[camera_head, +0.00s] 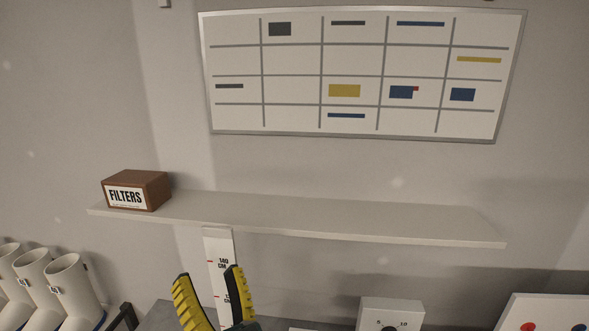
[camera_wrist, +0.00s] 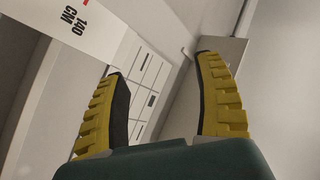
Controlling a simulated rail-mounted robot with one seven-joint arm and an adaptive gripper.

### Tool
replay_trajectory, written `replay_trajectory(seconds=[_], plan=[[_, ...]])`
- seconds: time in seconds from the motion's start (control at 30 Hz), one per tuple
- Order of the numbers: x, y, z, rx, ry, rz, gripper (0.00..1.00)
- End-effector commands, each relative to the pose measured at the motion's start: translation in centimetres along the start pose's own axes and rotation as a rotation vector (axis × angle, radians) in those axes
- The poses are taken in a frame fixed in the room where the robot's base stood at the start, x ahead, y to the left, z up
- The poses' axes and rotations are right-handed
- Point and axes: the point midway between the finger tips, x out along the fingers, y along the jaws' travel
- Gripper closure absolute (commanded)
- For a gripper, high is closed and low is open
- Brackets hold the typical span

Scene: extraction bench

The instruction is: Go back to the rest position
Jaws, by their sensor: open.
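My gripper (camera_head: 208,290) shows at the bottom of the head view, with two yellow and black fingers spread apart. It is open and nothing shows between the fingers. It is in front of a white height scale (camera_head: 216,255) marked 140 cm, below the wall shelf. In the wrist view the open fingers (camera_wrist: 165,85) frame part of the wall and the gridded board (camera_wrist: 148,90). The height scale (camera_wrist: 85,25) shows at the upper left there. The rest of my arm is out of the head view.
A long shelf (camera_head: 320,215) carries a brown FILTERS box (camera_head: 140,190) at its left end; the rest of it is bare. A gridded whiteboard (camera_head: 350,75) hangs above. White boots (camera_head: 65,285) stand at lower left. A white box with a dial (camera_head: 392,312) and a panel (camera_head: 545,315) are at lower right.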

Motion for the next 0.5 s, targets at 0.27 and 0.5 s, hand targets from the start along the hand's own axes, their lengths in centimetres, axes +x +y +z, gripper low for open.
replay_trajectory(seconds=[0.27, 0.5], plan=[[-8.3, 0.9, -16.4, -0.561, 0.065, 0.287, 0.31], [-14.0, 0.5, -22.7, -0.688, 0.020, 0.579, 0.31]])
